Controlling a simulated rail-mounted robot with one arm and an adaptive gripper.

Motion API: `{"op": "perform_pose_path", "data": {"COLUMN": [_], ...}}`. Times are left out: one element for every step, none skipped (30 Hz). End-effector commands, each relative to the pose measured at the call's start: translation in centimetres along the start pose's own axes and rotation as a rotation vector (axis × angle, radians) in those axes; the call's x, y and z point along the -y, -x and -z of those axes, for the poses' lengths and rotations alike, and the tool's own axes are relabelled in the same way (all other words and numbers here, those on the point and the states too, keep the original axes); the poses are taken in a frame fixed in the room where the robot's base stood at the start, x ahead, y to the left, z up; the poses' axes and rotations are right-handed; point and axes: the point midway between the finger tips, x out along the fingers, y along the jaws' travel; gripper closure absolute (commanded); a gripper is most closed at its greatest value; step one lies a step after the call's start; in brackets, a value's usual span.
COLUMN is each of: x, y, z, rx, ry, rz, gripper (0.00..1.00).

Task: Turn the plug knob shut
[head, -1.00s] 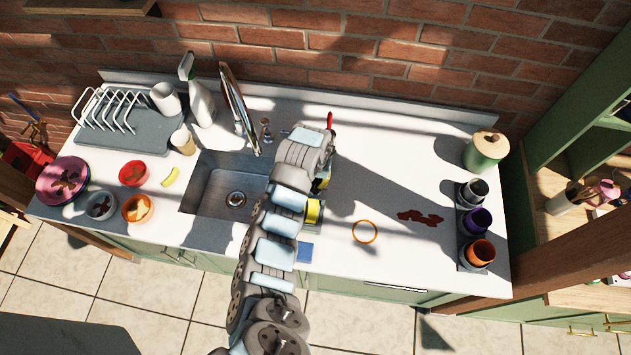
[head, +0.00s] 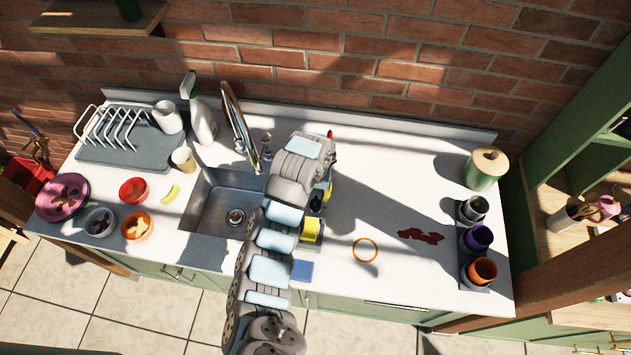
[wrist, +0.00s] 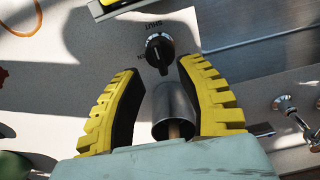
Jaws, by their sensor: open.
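A round black knob (wrist: 160,48) with a raised grip bar and a pale marker line sits on the white counter in the wrist view. Dark lettering is printed above it and at its left; I cannot read it surely. My gripper (wrist: 159,67) is open, its two yellow-padded fingers spread, with the knob at the opening between their tips. Contact cannot be told. A grey metal cylinder (wrist: 174,105) shows between the fingers, nearer the palm. In the head view my gripper (head: 323,195) is largely hidden by my arm, right of the sink (head: 218,210), and the knob cannot be made out.
The metal faucet (head: 240,130) rises behind the sink. A yellow item (head: 311,230) and a blue pad (head: 302,270) lie close to my arm. Cups (head: 481,271) stand at the right end. The counter's right middle is mostly clear.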

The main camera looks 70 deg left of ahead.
Motion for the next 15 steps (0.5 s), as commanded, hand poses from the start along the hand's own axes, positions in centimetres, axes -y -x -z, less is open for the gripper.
{"op": "perform_pose_path", "data": {"x": [0.0, 0.0, 0.0, 0.0, 0.0, -0.1, 0.0, 0.0, 0.1, 0.0, 0.0, 0.1, 0.1, 0.0, 0.0], "y": [0.9, 1.3, 1.9, 2.1, 2.1, 2.2, 2.3, 2.4, 2.6, 2.7, 2.9, 3.1, 3.3, 3.5, 3.7], "z": [0.2, 0.2, 0.2, 0.1, 0.1, 0.0, 0.0, 0.0, 0.0, 0.0, 0.0, 0.0, 0.0, 0.0, 0.0], "rx": [-0.007, -0.008, -0.008, -0.005, -0.003, -0.002, -0.001, -0.001, -0.001, -0.001, -0.001, -0.001, -0.001, -0.001, -0.001], "ry": [-0.001, -0.002, -0.002, -0.003, -0.003, -0.004, -0.003, -0.003, -0.003, -0.003, -0.004, -0.004, -0.004, -0.004, -0.003], "rz": [-0.001, -0.001, 0.000, 0.001, 0.003, 0.002, 0.003, 0.003, 0.004, 0.004, 0.003, 0.004, 0.004, 0.004, 0.004], "gripper": [0.63, 0.63, 0.63, 0.63, 0.63, 0.63, 0.63, 0.63, 0.63, 0.63, 0.63, 0.63, 0.63, 0.63, 0.63]}}
